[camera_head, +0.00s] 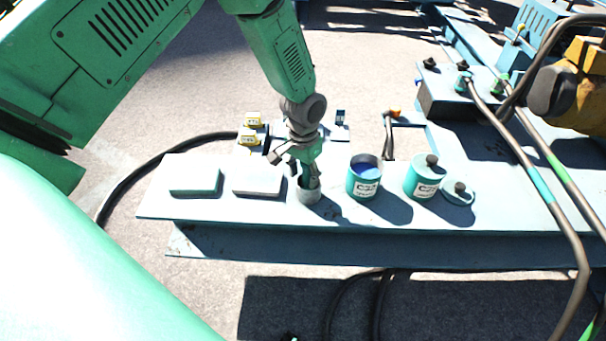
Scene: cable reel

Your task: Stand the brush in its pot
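A small grey pot (309,195) stands on the light blue bench near its front edge. My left gripper (297,161) is right above the pot, pointing down, with its finger parts close to the rim. A slim dark green piece (312,178) reaches from the gripper into the pot's mouth. It may be the brush, but it is too small and covered to be sure. Whether the fingers are closed on it cannot be made out. My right gripper does not show.
A teal can with blue contents (364,184), a lidded teal can (424,181) and a low round lid (458,193) stand right of the pot. A green block (194,181) and a pale block (257,181) lie left. Yellow-topped pieces (249,137) are behind. Cables hang at right.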

